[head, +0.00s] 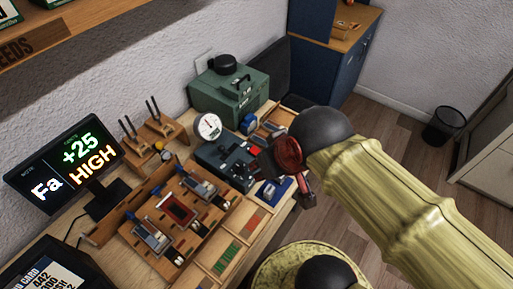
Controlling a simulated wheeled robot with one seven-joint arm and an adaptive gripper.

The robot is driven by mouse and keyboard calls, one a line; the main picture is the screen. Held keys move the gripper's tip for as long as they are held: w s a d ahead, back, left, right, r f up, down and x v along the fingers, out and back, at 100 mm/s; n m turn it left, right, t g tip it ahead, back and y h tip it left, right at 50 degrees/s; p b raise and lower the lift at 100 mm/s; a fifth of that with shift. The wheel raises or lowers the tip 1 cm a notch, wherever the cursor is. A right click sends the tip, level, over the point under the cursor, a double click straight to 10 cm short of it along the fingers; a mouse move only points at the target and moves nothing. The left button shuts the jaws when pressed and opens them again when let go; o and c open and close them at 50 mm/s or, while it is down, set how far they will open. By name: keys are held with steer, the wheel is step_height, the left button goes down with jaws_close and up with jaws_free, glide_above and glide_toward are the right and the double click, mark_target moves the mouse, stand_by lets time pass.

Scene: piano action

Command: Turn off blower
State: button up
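A green box-shaped machine (230,98) with a black round cap and a black handle stands against the wall. It may be the blower; I see no label on it. In front of it is a smaller dark blue-grey box (212,154) with black parts on top and a red spot near its right end. A switch cannot be made out clearly on either. My gripper (297,192) is at the right end of the dark box, over the bench's right edge. My own wrist hides part of it, so its opening and any contact are unclear.
A white round dial (208,126) stands between the two boxes. A screen (70,165) reads "Fa +25 HIGH". A wooden rack (165,258) with metal parts and a compartment tray (240,245) fill the bench front. A black bin (444,126) stands on open floor at right.

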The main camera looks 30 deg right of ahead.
steer(key=shift+d+g+p, duration=0.3)
steer(key=shift+g+p, duration=0.1)
steer(key=shift+p, duration=0.1)
steer(key=shift+c, duration=0.7)
steer(key=w+d+p, duration=0.1)
steer(key=w+f+g+p, duration=0.1)
steer(key=w+p, duration=0.1)
steer(key=w+d+g+p, duration=0.1)
steer(key=shift+w+d+f+p, duration=0.15)
steer(key=shift+w+d+p, duration=0.1)
steer(key=shift+d+p, duration=0.1)
jaws_close()
steer(key=w+d+f+n+p, duration=0.2)
steer(key=w+n, duration=0.5)
steer(key=n, duration=0.4)
steer(key=w+d+f+n+g+p, duration=0.1)
steer(key=w+d+f+n+p, duration=0.1)
steer(key=w+n, duration=0.5)
steer(key=d+n, duration=0.1)
steer(key=n, duration=0.4)
steer(key=shift+w+f+n+g+y, duration=0.25)
steer(key=shift+f+n+g+y, duration=0.05)
steer(key=shift+f, duration=0.05)
